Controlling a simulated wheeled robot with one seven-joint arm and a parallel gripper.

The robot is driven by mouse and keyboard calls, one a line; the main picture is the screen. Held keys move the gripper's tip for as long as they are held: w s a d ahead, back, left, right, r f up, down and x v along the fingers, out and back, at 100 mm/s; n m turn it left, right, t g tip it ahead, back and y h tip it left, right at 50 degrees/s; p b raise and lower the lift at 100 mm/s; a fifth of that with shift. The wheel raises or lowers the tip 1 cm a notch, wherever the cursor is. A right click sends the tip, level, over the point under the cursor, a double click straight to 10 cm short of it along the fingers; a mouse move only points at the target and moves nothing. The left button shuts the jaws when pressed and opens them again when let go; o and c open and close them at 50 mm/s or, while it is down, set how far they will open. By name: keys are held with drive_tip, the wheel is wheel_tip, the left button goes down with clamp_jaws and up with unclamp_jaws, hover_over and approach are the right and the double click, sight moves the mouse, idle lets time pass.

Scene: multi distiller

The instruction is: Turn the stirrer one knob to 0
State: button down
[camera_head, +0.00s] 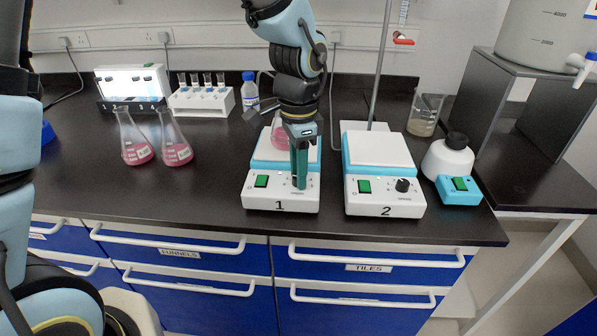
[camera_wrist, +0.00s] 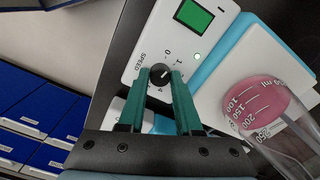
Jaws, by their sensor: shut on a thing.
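Stirrer one (camera_head: 255,199) is the white and light-blue unit marked 1, standing left of stirrer two on the black bench. Its dark round speed knob (camera_wrist: 161,76) sits between the green fingers in the wrist view. My gripper (camera_head: 299,184) points down at the right of the front panel and is shut on the knob, hiding it in the head view. The gripper also shows in the wrist view (camera_wrist: 162,84). The knob's pale mark is small, and its exact setting is hard to read. The green switch (camera_wrist: 193,17) lies beside it.
A flask of pink liquid (camera_head: 279,133) stands on stirrer one's plate, behind my gripper. Stirrer two (camera_head: 385,203), with a metal rod (camera_head: 378,75) behind it, stands close on the right. Two pink flasks (camera_head: 135,150) (camera_head: 176,152) stand left. The bench front is clear.

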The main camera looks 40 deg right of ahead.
drive_tip(key=shift+n+b, duration=0.35)
drive_tip(key=shift+n, duration=1.85)
drive_tip(key=c, duration=0.6)
unclamp_jaws()
drive_tip(key=shift+r, duration=0.15)
wheel_tip(320, 180, up, 11)
drive_tip(key=b, duration=0.1)
drive_tip(key=shift+f, duration=0.2)
